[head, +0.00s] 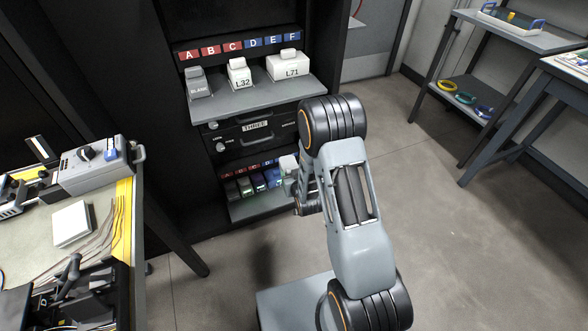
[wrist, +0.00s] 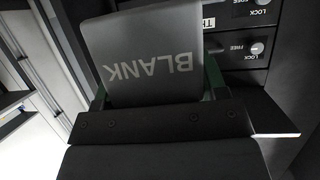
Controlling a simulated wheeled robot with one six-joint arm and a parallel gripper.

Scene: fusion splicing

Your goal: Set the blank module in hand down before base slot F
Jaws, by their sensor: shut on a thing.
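The blank module (wrist: 150,62) is a grey block marked BLANK, upside down in the wrist view. My gripper (wrist: 155,100) is shut on it, and the module fills the upper middle of that view. In the head view my arm covers most of the gripper, and I cannot make out the held module clearly there. The lower base row (head: 262,204) shows letter labels from A to about D and several small modules. Base slot F is hidden behind my arm, so I cannot tell the gap between the module and that slot.
The upper shelf (head: 250,98) holds another BLANK module (head: 199,84), L32 (head: 239,74) and L71 (head: 290,66). A drawer labelled THREE (head: 256,138) is between the rows. A workbench (head: 95,262) stands left. Open floor (head: 460,240) lies right.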

